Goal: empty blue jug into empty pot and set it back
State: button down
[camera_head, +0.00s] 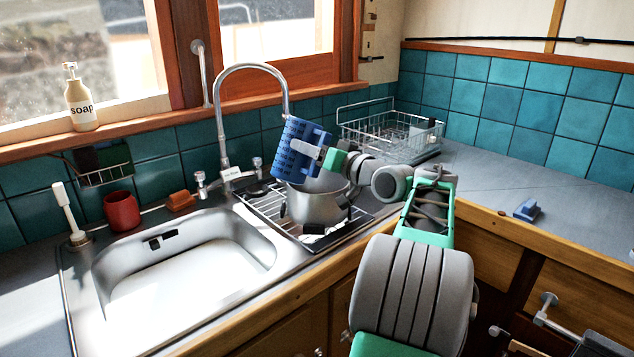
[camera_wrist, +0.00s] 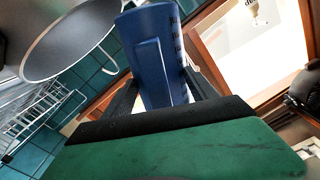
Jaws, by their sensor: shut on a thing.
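The blue jug (camera_head: 297,150) is in the air, tilted, beside and above the grey metal pot (camera_head: 316,205). My gripper (camera_head: 328,158) is shut on the jug at its right side. In the wrist view the jug (camera_wrist: 157,58) fills the space between the dark fingers, and the pot (camera_wrist: 68,42) shows at the upper left with its round opening. The pot stands on the wire drainer right of the sink, under the jug. The inside of the jug is hidden, and I cannot see any liquid pouring.
The tall tap (camera_head: 222,120) stands close left of the jug. A wire dish rack (camera_head: 405,135) is behind my arm. The sink (camera_head: 185,270) is empty. A red mug (camera_head: 122,211) stands behind it. A small blue object (camera_head: 527,209) lies on the mostly clear right counter (camera_head: 520,170).

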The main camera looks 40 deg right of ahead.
jog(key=shift+s+a+m+p, duration=0.15)
jog(key=shift+a+m+p, duration=0.05)
jog(key=shift+m+p, duration=0.4)
jog(key=shift+s+a+m+p, duration=0.15)
jog(key=shift+m+p, duration=0.35)
jog(key=shift+m, duration=0.1)
jog(key=shift+a+f+m+p, duration=0.15)
jog(key=shift+f+m+p, duration=0.2)
jog(key=shift+m+p, duration=0.85)
jog(key=shift+p, duration=0.4)
